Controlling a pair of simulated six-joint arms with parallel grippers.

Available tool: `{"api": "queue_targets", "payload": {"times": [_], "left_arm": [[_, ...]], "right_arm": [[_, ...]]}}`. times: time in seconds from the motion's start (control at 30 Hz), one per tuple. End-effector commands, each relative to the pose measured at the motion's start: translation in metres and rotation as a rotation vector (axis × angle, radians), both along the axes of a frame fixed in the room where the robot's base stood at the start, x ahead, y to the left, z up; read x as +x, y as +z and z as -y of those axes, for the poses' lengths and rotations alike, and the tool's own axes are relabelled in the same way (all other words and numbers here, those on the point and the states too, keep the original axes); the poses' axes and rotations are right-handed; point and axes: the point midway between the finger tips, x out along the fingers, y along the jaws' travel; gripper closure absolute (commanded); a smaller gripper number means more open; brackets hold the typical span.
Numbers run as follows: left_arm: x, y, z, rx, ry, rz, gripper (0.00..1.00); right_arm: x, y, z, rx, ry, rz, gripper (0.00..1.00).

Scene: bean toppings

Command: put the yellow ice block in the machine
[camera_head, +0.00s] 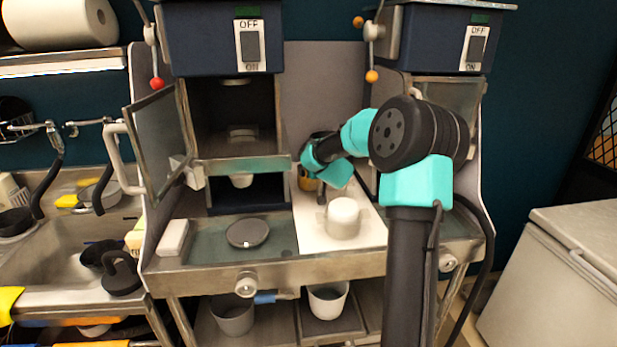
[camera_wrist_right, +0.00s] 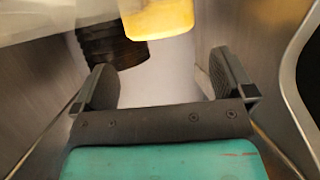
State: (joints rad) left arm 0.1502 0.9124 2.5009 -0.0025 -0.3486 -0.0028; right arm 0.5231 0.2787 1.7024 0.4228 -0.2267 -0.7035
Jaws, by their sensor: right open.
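A yellow block (camera_wrist_right: 158,18) shows at the top of the right wrist view, cut off by the frame edge. It lies beyond my open right gripper (camera_wrist_right: 165,78), whose fingers are apart and empty. In the head view a small yellow-orange patch (camera_head: 307,181) shows beside my right wrist, partly hidden; I cannot tell if it is the same block. The left machine (camera_head: 218,55) has its glass door (camera_head: 160,138) swung open and a dark chamber inside. A second machine (camera_head: 440,40) stands at the right, partly behind my right arm. My left gripper is not in view.
A black ribbed object (camera_wrist_right: 112,42) is beside the yellow block. A white cylinder (camera_head: 343,218) stands on the white board (camera_head: 310,235) below my right wrist. A grey disc (camera_head: 247,232) and a white block (camera_head: 173,238) lie on the left counter. A sink (camera_head: 60,250) is farther left.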

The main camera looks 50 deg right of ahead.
Motion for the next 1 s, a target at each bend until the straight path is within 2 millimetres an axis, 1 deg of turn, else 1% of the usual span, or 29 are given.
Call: {"api": "queue_targets", "payload": {"times": [0.33,0.63,0.77,1.0], "left_arm": [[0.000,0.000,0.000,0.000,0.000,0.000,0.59],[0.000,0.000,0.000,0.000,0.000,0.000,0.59],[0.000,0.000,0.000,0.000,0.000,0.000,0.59],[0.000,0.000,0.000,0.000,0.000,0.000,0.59]], "right_arm": [[0.018,-0.009,0.010,0.001,0.000,0.000,0.00],[0.018,-0.009,0.011,0.002,-0.001,0.001,0.00],[0.022,-0.013,0.013,0.001,0.000,0.000,0.00],[0.043,-0.029,0.025,0.002,-0.001,0.000,0.00]]}}
